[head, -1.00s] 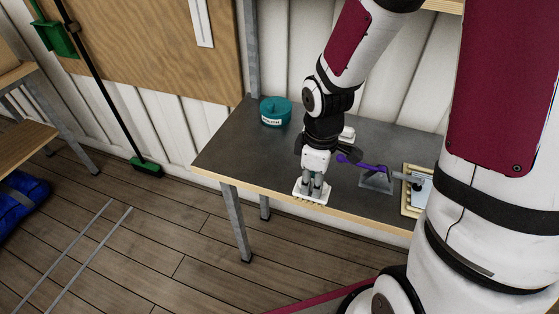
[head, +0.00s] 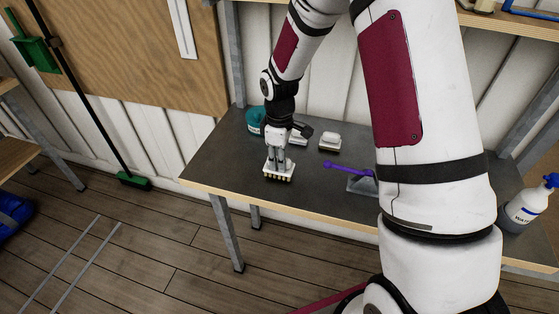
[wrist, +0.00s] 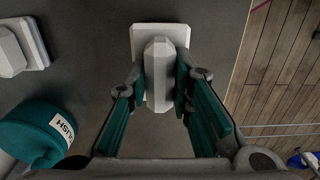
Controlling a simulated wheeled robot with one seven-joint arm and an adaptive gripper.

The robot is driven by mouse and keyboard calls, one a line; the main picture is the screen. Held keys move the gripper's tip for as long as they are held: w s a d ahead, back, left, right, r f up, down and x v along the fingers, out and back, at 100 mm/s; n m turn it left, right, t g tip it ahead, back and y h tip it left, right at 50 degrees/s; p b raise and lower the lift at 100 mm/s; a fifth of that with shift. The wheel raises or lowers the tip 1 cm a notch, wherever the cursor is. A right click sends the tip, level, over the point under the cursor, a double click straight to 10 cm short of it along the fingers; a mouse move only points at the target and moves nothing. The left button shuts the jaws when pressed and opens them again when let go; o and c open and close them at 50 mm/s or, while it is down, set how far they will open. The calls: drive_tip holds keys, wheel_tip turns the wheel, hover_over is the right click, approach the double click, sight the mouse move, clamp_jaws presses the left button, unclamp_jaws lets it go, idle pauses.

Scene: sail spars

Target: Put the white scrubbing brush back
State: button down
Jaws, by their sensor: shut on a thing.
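My gripper (head: 282,160) is shut on a white scrubbing brush (head: 279,172), its bristles pointing down. The brush is over the left front part of the dark table (head: 225,165); whether it touches the top I cannot tell. In the wrist view the fingers (wrist: 160,85) close on both sides of the ridged handle of the brush (wrist: 158,75). A second white brush (head: 330,142) rests farther back on the table. Another white thing (head: 299,140) is partly hidden behind my gripper.
A teal round item (head: 254,121) with a white label, also in the wrist view (wrist: 38,135), is at the back left. A purple-handled tool (head: 348,170) lies right of the gripper. A spray bottle (head: 528,203) stands at the far right. The table's left front is clear.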

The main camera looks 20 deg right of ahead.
drive_tip(key=shift+f, duration=0.4)
drive_tip(key=shift+f, duration=0.1)
drive_tip(key=c, duration=1.4)
unclamp_jaws()
drive_tip(key=shift+f, duration=0.1)
drive_tip(key=shift+c, duration=0.2)
